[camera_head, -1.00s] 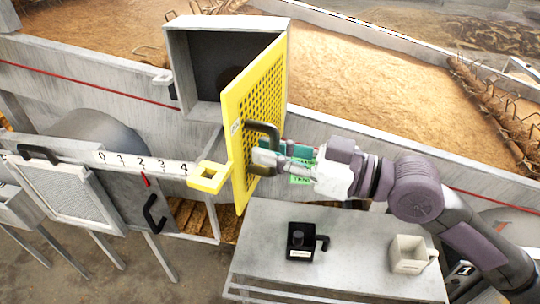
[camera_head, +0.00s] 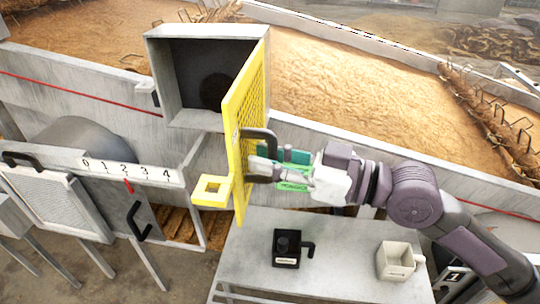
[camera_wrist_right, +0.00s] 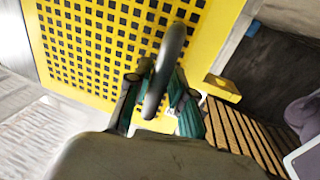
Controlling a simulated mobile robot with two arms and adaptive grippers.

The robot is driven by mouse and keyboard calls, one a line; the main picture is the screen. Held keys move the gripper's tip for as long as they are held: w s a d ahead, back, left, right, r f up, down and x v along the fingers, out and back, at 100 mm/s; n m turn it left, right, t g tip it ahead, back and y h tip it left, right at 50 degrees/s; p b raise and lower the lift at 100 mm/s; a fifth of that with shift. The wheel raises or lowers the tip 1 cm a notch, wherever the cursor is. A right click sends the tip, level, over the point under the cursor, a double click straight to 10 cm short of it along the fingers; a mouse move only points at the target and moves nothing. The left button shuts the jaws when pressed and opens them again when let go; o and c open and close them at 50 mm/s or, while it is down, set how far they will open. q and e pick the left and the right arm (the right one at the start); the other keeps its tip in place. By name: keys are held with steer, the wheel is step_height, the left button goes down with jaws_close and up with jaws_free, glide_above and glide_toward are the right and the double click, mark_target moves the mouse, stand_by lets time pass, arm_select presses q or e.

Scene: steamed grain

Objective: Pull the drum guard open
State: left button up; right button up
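The drum guard (camera_head: 243,120) is a yellow perforated panel. It stands swung out from the front of a grey box (camera_head: 160,75), seen nearly edge-on in the head view, with the box's dark opening exposed. Its mesh (camera_wrist_right: 100,45) fills the upper left of the right wrist view. A dark curved handle (camera_head: 268,140) sticks out from the guard's right-hand face. My right gripper (camera_head: 262,170) is at this handle. In the wrist view the handle (camera_wrist_right: 165,70) runs between its teal-padded fingers, which appear shut around it. My left gripper is not in view.
A grey table (camera_head: 330,255) below holds a black mug-like container (camera_head: 286,248) and a white one (camera_head: 395,261). A numbered scale (camera_head: 125,168) with a red pointer is at left. Grain beds lie behind.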

steer(key=shift+o, duration=1)
steer(key=shift+s+r, duration=0.1)
steer(key=shift+d, duration=0.1)
steer(key=v, duration=1.1)
steer(key=shift+d, duration=0.4)
